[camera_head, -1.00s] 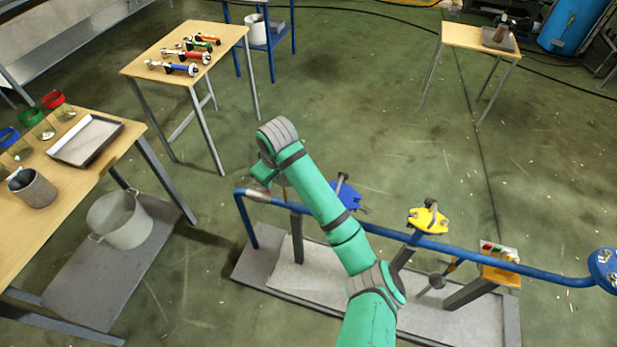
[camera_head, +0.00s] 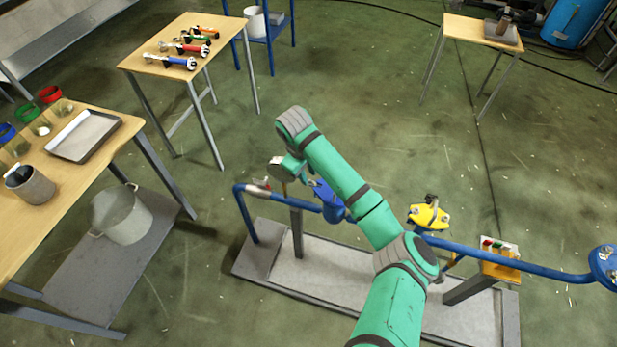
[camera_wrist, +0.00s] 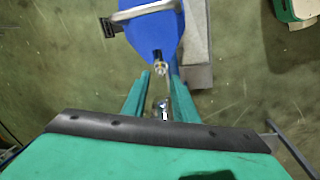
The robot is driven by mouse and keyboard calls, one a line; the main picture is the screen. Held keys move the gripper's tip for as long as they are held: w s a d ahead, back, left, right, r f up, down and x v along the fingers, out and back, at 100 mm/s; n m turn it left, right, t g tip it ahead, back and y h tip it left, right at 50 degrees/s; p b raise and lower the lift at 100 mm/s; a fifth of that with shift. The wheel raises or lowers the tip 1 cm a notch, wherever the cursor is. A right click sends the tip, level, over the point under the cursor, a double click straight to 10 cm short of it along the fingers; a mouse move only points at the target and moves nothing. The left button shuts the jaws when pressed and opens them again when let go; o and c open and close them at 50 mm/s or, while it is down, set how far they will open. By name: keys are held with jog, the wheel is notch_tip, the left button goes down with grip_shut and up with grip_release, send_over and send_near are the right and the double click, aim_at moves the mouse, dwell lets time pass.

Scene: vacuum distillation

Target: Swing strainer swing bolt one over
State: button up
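The blue strainer (camera_head: 328,197) stands on the blue pipe line, partly hidden by my arm. In the wrist view its blue lid (camera_wrist: 152,35) fills the top middle, with a grey bar across it. A small metal bolt end (camera_wrist: 160,68) shows at the lid's near edge. A shiny metal piece, perhaps part of a swing bolt (camera_wrist: 163,108), lies lower between my fingers. My gripper (camera_wrist: 160,78) is open, with its green fingers on either side and gaps visible. It also shows in the head view (camera_head: 285,184), left of the strainer. Contact cannot be told.
A yellow-topped fitting (camera_head: 428,215) and a blue flange (camera_head: 605,262) stand along the pipe (camera_head: 510,268) to the right. A wooden table with tools (camera_head: 160,38) and a table with a tray (camera_head: 84,135) are at left. Open floor lies behind the strainer.

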jog(key=shift+w+d+f, duration=0.1)
jog(key=shift+f, duration=0.6)
jog(key=shift+w+d+f, duration=0.1)
jog(key=shift+f, duration=0.55)
jog(key=shift+a, duration=0.1)
grip_shut()
jog(key=shift+s+d+r+t+y, duration=0.15)
jog(key=shift+d+y, duration=0.3)
jog(key=shift+y, duration=0.1)
jog(key=shift+s+d+r+t+y, duration=0.1)
jog(key=shift+s+d+t+y, duration=0.05)
jog(key=shift+d+y, duration=0.35)
jog(key=shift+s+d+r+m+t+y, duration=0.15)
jog(key=shift+d+t+y, duration=0.1)
jog(key=shift+d+y, duration=0.25)
jog(key=shift+s+d+f+m+t+y, duration=0.1)
jog(key=shift+d+t+y, duration=0.15)
jog(key=shift+y, duration=0.5)
jog(key=shift+s+d+r+m+t+y, duration=0.1)
jog(key=shift+d+m+t+y, duration=0.1)
jog(key=shift+d+y, duration=0.35)
grip_release()
